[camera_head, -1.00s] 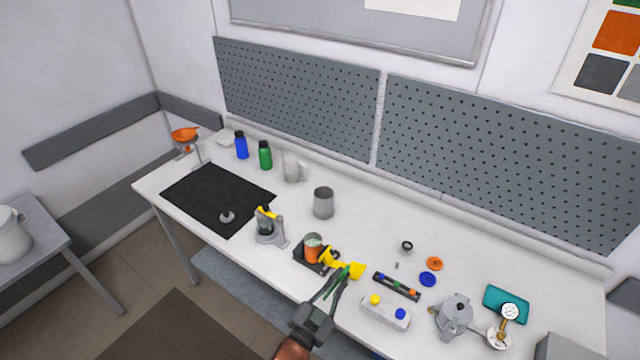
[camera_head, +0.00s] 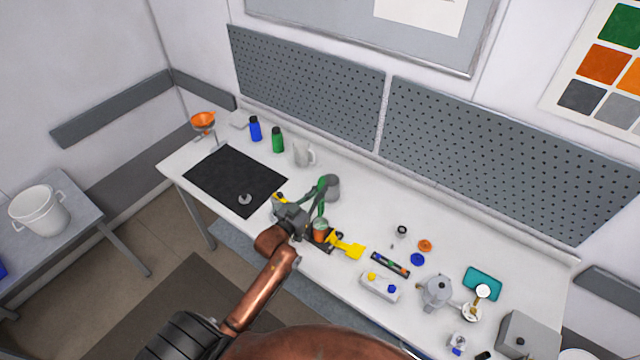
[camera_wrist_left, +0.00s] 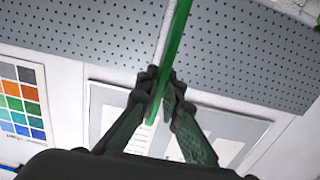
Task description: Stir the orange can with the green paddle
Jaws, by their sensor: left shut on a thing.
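The orange can (camera_head: 319,234) stands on a dark base near the front edge of the bench. My left gripper (camera_head: 324,187) is just above and behind it in the head view, shut on the green paddle (camera_head: 321,209). The paddle's lower part points down at the can's mouth; I cannot tell whether its tip is inside. In the left wrist view the paddle's green shaft (camera_wrist_left: 178,40) runs between the two fingers (camera_wrist_left: 160,95). My right gripper is not in view.
A yellow piece (camera_head: 346,246) lies right of the can. A dark tray with coloured pieces (camera_head: 390,265) and a grey pot (camera_head: 437,291) are further right. A black mat (camera_head: 232,177) lies left.

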